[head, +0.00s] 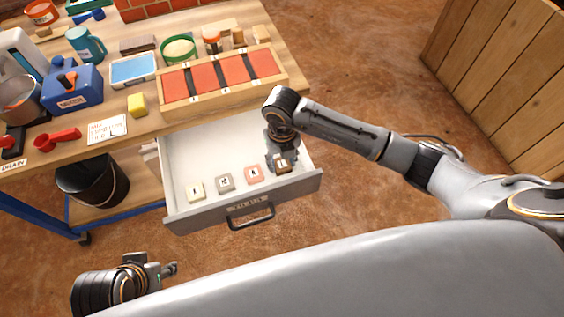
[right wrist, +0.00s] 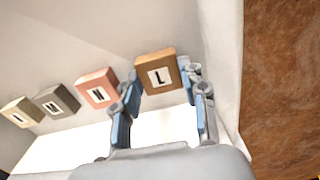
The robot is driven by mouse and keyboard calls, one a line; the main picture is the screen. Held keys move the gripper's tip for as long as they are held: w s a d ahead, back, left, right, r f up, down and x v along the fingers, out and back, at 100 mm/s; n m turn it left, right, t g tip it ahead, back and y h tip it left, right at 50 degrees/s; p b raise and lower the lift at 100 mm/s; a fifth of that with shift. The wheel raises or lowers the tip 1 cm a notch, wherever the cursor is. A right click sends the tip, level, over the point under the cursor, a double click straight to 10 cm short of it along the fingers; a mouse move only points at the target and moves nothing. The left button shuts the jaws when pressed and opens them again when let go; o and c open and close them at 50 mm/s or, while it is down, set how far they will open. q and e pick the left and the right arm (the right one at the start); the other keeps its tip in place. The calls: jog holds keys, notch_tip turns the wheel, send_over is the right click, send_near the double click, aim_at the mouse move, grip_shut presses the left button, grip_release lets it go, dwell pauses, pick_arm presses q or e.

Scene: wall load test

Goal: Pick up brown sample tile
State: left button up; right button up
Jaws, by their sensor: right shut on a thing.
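The brown sample tile (head: 282,164) is at the right end of the open drawer (head: 190,223). It bears a white label with a dark letter and also shows in the right wrist view (right wrist: 155,74). My right gripper (head: 281,160) reaches down into the drawer and is shut on the brown tile, with a finger on each side of it. Whether the tile touches the drawer floor I cannot tell. My left gripper (head: 168,269) is at the lower left, away from the drawer; its fingers are too small to read.
In the drawer, a pink tile (head: 254,174), a grey tile (head: 225,182) and a cream tile (head: 195,191) lie in a row left of the brown one. The bench above holds a wooden tray with red panels (head: 222,74), a blue mixer box (head: 72,92) and a yellow sponge (head: 136,104).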

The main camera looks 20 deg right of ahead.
aim_at(282, 163)
jog(key=shift+r, duration=0.15)
jog(key=shift+r, duration=0.2)
notch_tip(282, 163, up, 2)
jog(key=shift+r+p, duration=0.2)
jog(key=shift+p, duration=0.2)
pick_arm(q)
jog(key=s+f+p+x, duration=0.1)
jog(key=s+p+x, duration=0.1)
jog(key=x, duration=1.1)
jog(key=shift+s+g+p, duration=0.35)
jog(key=shift+g+p, duration=0.05)
jog(key=shift+p, duration=0.15)
pick_arm(e)
jog(key=s+a+r, duration=0.6)
jog(key=s+r, duration=0.4)
jog(key=s, duration=0.2)
jog(key=shift+s+a, duration=0.2)
jog(key=shift+a, duration=0.2)
pick_arm(q)
jog(key=shift+d+r, duration=0.1)
jog(key=shift+r, duration=0.05)
